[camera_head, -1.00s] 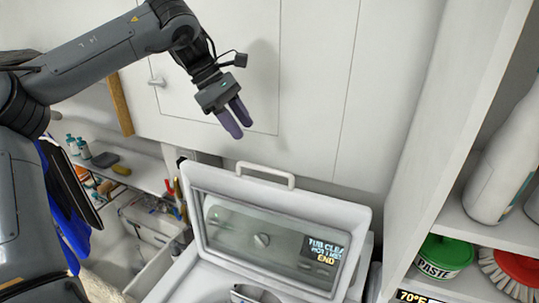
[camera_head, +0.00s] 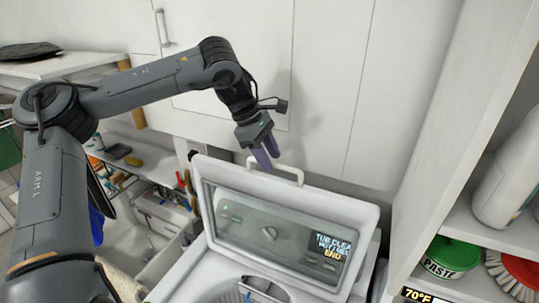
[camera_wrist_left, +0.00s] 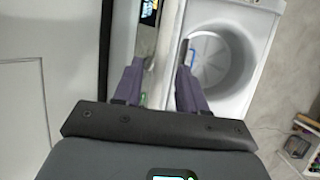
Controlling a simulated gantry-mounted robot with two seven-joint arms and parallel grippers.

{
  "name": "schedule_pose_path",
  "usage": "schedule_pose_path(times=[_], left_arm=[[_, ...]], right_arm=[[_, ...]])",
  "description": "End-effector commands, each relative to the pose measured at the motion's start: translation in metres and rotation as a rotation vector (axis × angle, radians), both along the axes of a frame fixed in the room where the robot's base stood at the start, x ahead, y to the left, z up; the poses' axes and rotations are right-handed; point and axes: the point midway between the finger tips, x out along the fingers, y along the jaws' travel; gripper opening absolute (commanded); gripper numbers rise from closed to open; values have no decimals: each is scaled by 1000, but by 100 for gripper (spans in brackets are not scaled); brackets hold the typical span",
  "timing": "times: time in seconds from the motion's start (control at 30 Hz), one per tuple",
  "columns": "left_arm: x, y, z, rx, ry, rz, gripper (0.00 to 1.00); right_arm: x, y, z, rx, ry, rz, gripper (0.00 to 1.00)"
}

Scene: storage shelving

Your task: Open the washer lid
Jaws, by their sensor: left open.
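The washer lid (camera_head: 290,226), a white frame around a clear window, stands raised and leaning back. Its handle (camera_head: 278,170) is on the top edge. Below it the washer (camera_head: 195,272) shows an uncovered opening. In the left wrist view the round drum (camera_wrist_left: 222,60) is open to sight, with the lid edge-on beside it. My left gripper (camera_head: 265,155) has purple fingers, is open and points down at the left part of the handle. It also shows in the left wrist view (camera_wrist_left: 160,84), the lid's edge running between the fingers. I cannot tell whether they touch it. My right gripper is not in view.
White cabinet doors (camera_head: 330,80) stand behind the lid. A shelf unit on the right holds a green-lidded paste tub (camera_head: 452,255), a white bottle (camera_head: 508,190) and a red brush (camera_head: 518,268). A low shelf with small items (camera_head: 135,155) is at left.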

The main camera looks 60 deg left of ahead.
Motion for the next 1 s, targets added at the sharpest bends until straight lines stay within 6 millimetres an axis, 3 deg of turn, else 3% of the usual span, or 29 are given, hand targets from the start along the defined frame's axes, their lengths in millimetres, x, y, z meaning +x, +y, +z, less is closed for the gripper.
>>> schedule_pose_path(times=[0.4, 0.7, 1.0], left_arm=[[2, -2, -7, 0, 0, 1, 41], [2, -2, -7, 0, 0, 1, 0], [2, -2, -7, 0, -1, 0, 0]], right_arm=[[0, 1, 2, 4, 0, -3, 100], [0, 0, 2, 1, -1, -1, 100], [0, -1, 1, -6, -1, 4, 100]])
